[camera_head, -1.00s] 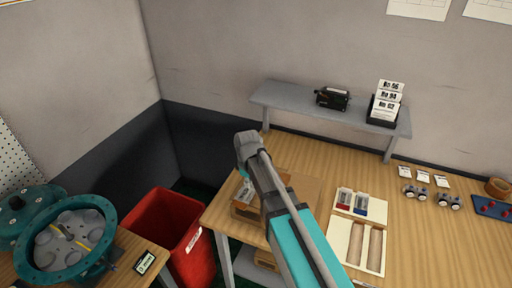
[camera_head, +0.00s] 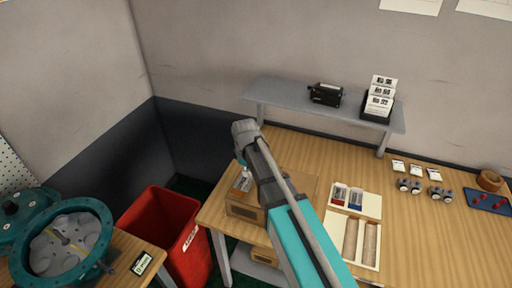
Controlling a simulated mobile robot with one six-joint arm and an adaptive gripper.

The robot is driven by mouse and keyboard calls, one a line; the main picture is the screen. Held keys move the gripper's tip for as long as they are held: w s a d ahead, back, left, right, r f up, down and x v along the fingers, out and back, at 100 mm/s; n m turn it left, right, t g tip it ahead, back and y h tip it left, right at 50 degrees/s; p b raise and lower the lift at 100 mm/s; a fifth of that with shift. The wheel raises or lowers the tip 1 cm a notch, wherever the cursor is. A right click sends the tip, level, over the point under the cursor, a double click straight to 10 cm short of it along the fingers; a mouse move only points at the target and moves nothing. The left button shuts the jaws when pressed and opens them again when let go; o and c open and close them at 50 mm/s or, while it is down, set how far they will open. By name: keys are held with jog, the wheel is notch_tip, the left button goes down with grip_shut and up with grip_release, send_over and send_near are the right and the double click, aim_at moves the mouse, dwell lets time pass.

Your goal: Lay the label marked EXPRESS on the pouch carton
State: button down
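A brown cardboard carton (camera_head: 242,211), which looks like the pouch carton, stands at the left end of the wooden bench. My arm's wrist is above it and the arm hides part of it. My gripper (camera_head: 244,175) points down over the carton, mostly hidden behind the wrist, and its fingers are too small to read. A small greyish patch shows on the carton below it; I cannot tell what it is. No label can be read as EXPRESS. Several small white labels (camera_head: 416,170) lie in a row at the right of the bench.
A grey shelf (camera_head: 285,97) holds a black device (camera_head: 326,94) and a card holder (camera_head: 378,103). A red bin (camera_head: 165,225) stands left of the bench.

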jog(key=w+d+r+p, duration=0.3)
jog(key=w+r+p, duration=0.1)
jog(key=w+r, duration=0.1)
jog(key=shift+w+r+p, duration=0.3)
jog(key=shift+f, duration=0.2)
notch_tip(320, 180, down, 8)
jog(key=b, duration=0.7)
jog(key=shift+r+b, duration=0.25)
jog(key=shift+b, duration=0.15)
jog(key=shift+w, duration=0.1)
dwell(1.4)
jog(key=shift+f+b, duration=0.45)
jog(key=shift+b, duration=0.05)
dwell(1.1)
jog(key=c, duration=0.7)
grip_release()
